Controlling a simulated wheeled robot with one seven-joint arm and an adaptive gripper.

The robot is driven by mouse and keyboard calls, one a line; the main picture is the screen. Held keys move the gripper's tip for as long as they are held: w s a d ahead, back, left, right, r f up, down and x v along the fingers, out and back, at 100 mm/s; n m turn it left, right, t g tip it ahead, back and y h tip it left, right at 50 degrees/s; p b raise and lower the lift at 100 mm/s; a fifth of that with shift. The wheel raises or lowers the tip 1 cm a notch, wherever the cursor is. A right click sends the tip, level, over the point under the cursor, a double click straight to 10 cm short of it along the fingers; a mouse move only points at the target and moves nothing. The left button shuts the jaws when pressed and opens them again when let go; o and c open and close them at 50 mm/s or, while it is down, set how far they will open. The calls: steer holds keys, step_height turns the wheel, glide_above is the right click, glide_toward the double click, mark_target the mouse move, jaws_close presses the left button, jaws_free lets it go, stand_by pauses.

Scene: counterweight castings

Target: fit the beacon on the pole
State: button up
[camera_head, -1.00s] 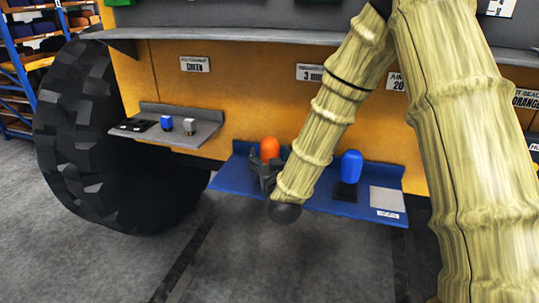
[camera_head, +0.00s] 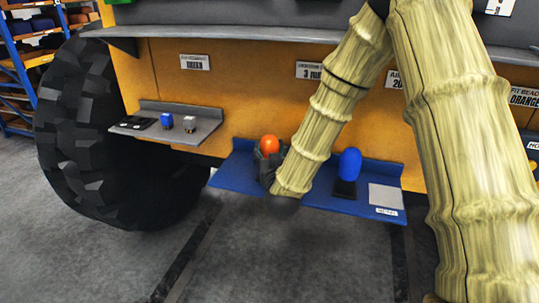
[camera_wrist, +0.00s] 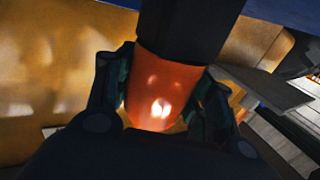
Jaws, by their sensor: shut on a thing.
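An orange beacon (camera_head: 269,144) with a rounded top stands at the left part of the blue shelf (camera_head: 235,176). My gripper (camera_head: 268,160) is at the beacon, its dark fingers on either side of it. In the wrist view the orange beacon (camera_wrist: 165,90) sits between the two fingers (camera_wrist: 163,92), which are shut on it. A dark block (camera_wrist: 185,28) adjoins the beacon's far end there. Whether the beacon is clear of the shelf cannot be told. No pole can be made out in either view.
A blue beacon (camera_head: 349,163) on a dark base and a pale square plate (camera_head: 386,196) are to the right on the shelf. A grey ledge (camera_head: 195,134) with small blocks is at left, beside a large black tyre (camera_head: 90,140). The floor in front is clear.

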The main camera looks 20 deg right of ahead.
steer(key=shift+r, duration=0.1)
steer(key=shift+r+b, duration=0.8)
steer(key=shift+r, duration=0.3)
steer(key=s+a+r, duration=0.1)
steer(key=s, duration=0.5)
steer(key=s+a+r+p, duration=0.1)
steer(key=s+a+r, duration=0.1)
steer(key=s, duration=0.5)
steer(key=shift+a, duration=0.3)
steer(key=p, duration=0.3)
steer(key=shift+s+p, duration=0.25)
steer(key=shift+p, duration=0.05)
steer(key=s+p, duration=0.1)
steer(key=p, duration=0.4)
steer(key=shift+s+a+f+p, duration=0.1)
steer(key=shift+s+a+p, duration=0.2)
steer(key=shift+s+p, duration=0.1)
